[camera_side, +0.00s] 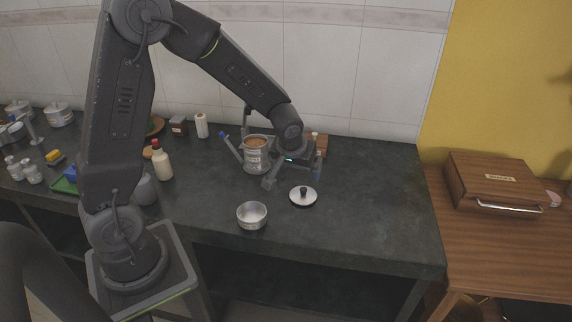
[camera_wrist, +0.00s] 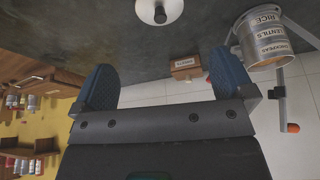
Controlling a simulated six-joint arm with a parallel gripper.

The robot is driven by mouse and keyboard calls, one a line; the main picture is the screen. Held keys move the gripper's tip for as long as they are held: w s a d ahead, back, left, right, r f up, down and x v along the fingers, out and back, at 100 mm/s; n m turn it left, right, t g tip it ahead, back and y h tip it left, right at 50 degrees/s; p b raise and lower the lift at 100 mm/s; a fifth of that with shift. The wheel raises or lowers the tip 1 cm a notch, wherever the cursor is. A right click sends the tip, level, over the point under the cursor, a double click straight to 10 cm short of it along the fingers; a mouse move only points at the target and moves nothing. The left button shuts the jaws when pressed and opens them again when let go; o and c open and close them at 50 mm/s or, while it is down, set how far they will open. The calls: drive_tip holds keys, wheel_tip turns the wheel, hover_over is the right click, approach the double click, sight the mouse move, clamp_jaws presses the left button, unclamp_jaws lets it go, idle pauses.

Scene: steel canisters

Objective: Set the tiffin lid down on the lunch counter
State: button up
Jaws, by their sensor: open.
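The tiffin lid (camera_side: 310,200), a round silver disc with a dark knob, lies knob up on the dark lunch counter (camera_side: 370,215). It also shows, partly cut off, at the top of the wrist view (camera_wrist: 172,9). My gripper (camera_side: 294,170) is open and empty, just behind the lid and apart from it. In the wrist view its two blue-padded fingers (camera_wrist: 163,82) are spread with nothing between them. The tiffin stack (camera_side: 256,160) stands left of my gripper. The wrist view shows its labelled tiers (camera_wrist: 262,42), reading rice, lentils and chickpeas, in a metal frame.
An open steel bowl (camera_side: 252,222) sits left of the lid near the counter's front edge. A small labelled brown box (camera_wrist: 185,67) is near the wall. A sauce bottle (camera_side: 161,163) and several canisters stand to the left. The counter's right part is clear.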

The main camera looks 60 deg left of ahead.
drive_tip(key=s+d+r+m+t+h, duration=0.1)
drive_tip(key=s+d+r+m, duration=0.2)
drive_tip(key=s+r, duration=0.5)
drive_tip(key=s+d+r+m+h, duration=0.1)
drive_tip(key=s+d+r+m, duration=0.2)
drive_tip(key=s+d+r, duration=0.2)
drive_tip(key=s+r, duration=0.3)
drive_tip(key=s, duration=0.4)
drive_tip(key=shift+s+d+r+m+t+h, duration=0.3)
drive_tip(key=shift+s+d+m+t, duration=0.05)
drive_tip(key=shift+m+t, duration=0.05)
